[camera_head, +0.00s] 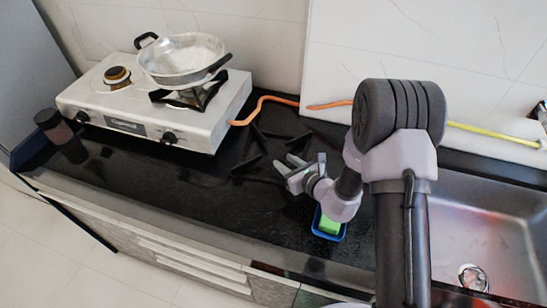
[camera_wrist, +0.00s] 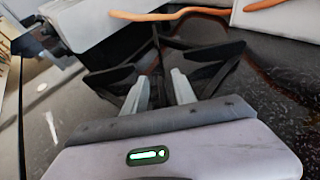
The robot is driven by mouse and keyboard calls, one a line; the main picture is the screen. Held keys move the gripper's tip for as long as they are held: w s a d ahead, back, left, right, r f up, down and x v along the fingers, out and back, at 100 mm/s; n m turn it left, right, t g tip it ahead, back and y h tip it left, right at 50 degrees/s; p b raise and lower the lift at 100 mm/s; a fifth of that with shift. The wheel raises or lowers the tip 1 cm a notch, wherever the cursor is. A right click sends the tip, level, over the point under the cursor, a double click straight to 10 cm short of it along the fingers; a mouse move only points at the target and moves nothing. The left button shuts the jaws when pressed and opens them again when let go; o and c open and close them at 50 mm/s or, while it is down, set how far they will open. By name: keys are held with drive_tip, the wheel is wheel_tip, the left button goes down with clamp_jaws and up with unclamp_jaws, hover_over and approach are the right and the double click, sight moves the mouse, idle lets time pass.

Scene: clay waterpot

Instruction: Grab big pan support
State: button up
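The big pan support (camera_head: 254,147) is a black frame with several arms, lying on the dark countertop right of the stove. It also shows in the wrist view (camera_wrist: 208,54), just beyond my fingers and spreading to both sides of them. My gripper (camera_head: 287,168) is low over the counter at the support's right side in the head view. In the wrist view my gripper (camera_wrist: 157,82) has its two grey fingers apart, pointing at the support. Whether a finger touches the support I cannot tell. The palm hides the nearest counter.
A white stove (camera_head: 158,115) stands left, with a pan (camera_head: 182,56) over one burner and a bare burner (camera_head: 117,76). An orange hose (camera_head: 270,101) runs behind the support. A blue tray with a green sponge (camera_head: 328,226) lies below my wrist. A sink (camera_head: 480,225) is at right.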

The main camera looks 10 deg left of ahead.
drive_tip(key=shift+w+a+f, duration=0.15)
drive_tip(key=shift+w+a, duration=0.05)
drive_tip(key=shift+w, duration=0.05)
clamp_jaws()
idle(1.3)
